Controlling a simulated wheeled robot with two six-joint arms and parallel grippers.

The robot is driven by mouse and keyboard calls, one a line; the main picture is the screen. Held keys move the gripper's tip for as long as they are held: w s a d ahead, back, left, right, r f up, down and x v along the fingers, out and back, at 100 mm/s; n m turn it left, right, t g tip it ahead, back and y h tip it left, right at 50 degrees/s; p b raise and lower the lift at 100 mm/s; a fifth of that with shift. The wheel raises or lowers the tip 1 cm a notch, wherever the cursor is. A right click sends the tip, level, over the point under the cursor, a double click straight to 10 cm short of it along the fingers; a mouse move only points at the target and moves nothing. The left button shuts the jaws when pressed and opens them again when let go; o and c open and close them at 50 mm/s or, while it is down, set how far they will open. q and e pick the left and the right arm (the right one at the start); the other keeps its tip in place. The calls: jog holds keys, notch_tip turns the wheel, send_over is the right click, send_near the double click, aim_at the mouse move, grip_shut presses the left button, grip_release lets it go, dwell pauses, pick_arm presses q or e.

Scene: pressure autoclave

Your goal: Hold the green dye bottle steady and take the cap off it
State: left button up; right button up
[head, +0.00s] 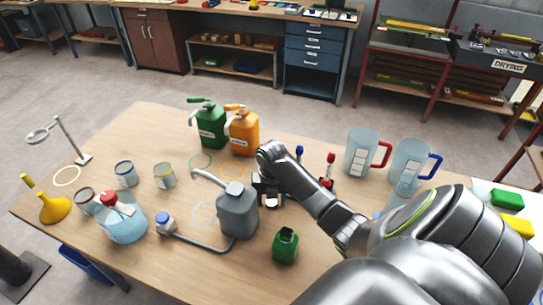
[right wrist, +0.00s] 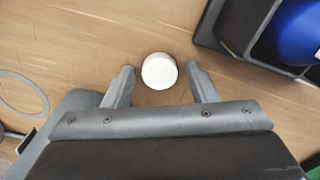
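A small green bottle (head: 285,246) stands upright near the front edge of the table. Its neck looks open on top, with no cap that I can make out. A part of something green shows at the lower right edge of the right wrist view (right wrist: 313,166). My right gripper (head: 268,198) points down over the middle of the table, behind the green bottle and beside the grey jug. In the right wrist view its fingers (right wrist: 160,76) are apart, with a white round cap-like piece (right wrist: 159,71) between their tips and a gap on both sides. My left gripper is not in view.
A grey jug (head: 238,212) with a long spout stands left of the bottle. Green (head: 208,128) and orange (head: 243,132) jugs stand behind. A dark holder (right wrist: 258,45) with a blue-topped item (right wrist: 302,28) is close to my right gripper. Two clear pitchers (head: 360,153) stand at right.

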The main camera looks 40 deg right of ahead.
aim_at(271, 202)
notch_tip(271, 202, up, 7)
jog(key=shift+w+f+b, duration=0.1)
jog(key=shift+b, duration=0.6)
jog(key=shift+r+p, duration=2.35)
jog(key=shift+r, duration=0.4)
